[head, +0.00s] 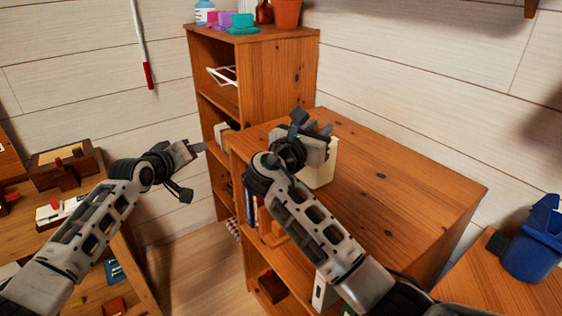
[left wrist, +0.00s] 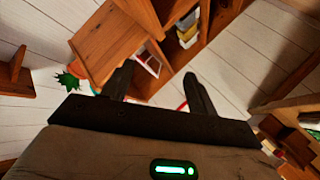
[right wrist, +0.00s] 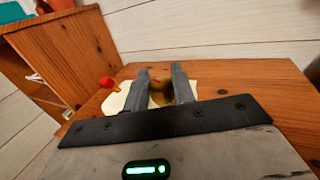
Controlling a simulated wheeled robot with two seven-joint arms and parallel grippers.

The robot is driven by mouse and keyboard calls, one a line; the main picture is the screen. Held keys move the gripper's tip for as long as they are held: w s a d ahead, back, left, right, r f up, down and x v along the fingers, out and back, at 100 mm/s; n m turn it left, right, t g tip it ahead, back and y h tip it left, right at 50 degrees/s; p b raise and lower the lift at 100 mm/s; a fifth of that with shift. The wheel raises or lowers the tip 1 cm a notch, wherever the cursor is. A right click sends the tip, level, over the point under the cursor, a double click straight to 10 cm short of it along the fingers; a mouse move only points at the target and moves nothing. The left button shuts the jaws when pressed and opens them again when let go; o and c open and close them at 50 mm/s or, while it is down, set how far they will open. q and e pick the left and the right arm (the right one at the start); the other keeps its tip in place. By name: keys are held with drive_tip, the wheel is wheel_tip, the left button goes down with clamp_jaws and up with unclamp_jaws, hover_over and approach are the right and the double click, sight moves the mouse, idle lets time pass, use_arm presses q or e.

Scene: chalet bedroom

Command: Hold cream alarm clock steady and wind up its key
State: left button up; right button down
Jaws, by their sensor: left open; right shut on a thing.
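The cream alarm clock (head: 322,172) stands on the wooden cabinet top, partly hidden behind my right gripper (head: 320,130). In the right wrist view its cream body (right wrist: 117,103) shows on both sides of the fingers, with a brownish-yellow part between them. My right gripper is shut on the clock. A red knob on a short orange stem (right wrist: 106,83) sticks out at the clock's left side; it may be the key. My left gripper (head: 200,148) is open and empty in the air, left of the clock and apart from it.
The cabinet top (head: 410,190) is clear to the right of the clock. A taller shelf (head: 275,75) with a bottle, colored blocks and a pot stands behind left. A cluttered desk (head: 90,235) is at left. A blue container (head: 533,245) stands at lower right.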

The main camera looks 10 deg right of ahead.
use_arm(q)
wheel_tip(320, 180, up, 6)
drive_tip(key=s+d+m+t+h, duration=0.2)
drive_tip(key=m+t+h, duration=0.2)
drive_tip(key=m, duration=0.1)
drive_tip(key=s+d+f+m+g+h, duration=0.5)
drive_tip(key=s+d+m+g+h, duration=0.15)
drive_tip(key=s+m+g, duration=0.45)
drive_tip(key=w+d+t, duration=0.1)
drive_tip(key=w+d, duration=0.2)
drive_tip(key=d, duration=0.8)
drive_tip(key=shift+w+d, duration=0.15)
drive_tip(key=shift+d, duration=0.2)
drive_tip(key=c, duration=1)
